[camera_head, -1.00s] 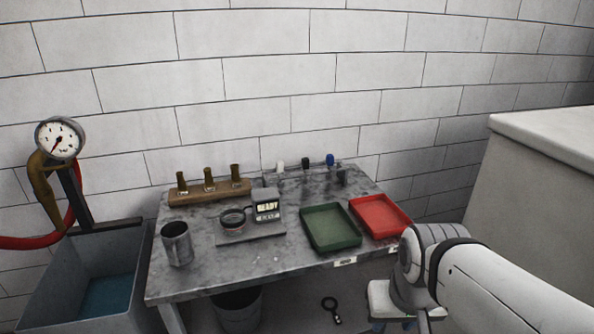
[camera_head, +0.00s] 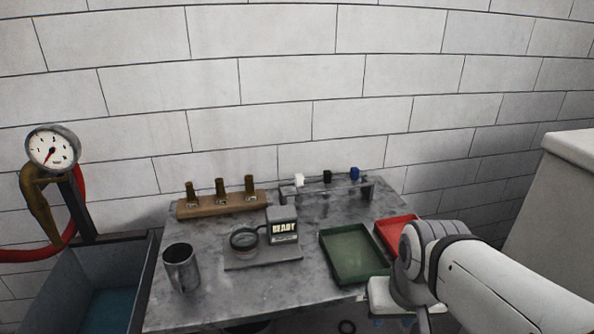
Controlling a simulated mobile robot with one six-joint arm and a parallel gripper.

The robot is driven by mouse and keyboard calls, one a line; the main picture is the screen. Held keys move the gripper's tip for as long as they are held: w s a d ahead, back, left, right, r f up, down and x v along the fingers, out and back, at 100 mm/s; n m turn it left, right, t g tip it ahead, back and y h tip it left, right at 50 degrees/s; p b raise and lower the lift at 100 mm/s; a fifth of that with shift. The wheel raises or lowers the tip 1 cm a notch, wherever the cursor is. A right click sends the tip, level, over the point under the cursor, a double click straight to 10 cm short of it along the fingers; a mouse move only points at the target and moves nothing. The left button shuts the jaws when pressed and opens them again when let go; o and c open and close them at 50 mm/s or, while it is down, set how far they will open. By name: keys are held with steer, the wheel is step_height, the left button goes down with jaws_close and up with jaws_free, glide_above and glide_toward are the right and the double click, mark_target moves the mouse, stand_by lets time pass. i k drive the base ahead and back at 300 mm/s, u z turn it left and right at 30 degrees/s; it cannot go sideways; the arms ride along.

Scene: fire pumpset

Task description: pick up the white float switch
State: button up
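The white float switch is most likely the small white piece (camera_head: 299,180) at the left end of a low grey rack (camera_head: 330,191) at the back of the table. A black piece (camera_head: 327,176) and a blue piece (camera_head: 354,173) stand to its right on the same rack. My arm comes in from the lower right, in front of the table and well apart from the rack. My gripper's fingers cannot be made out, so I cannot tell if it is open or shut.
On the grey table (camera_head: 215,300) are a wooden block with brass fittings (camera_head: 222,203), a metal cup (camera_head: 181,267), a device reading READY (camera_head: 284,228), a green tray (camera_head: 353,255) and a red tray (camera_head: 395,229). A gauge (camera_head: 53,149) and water tank (camera_head: 100,290) are left.

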mark_target(298, 181)
steer(key=i, duration=0.95)
steer(key=z, duration=0.05)
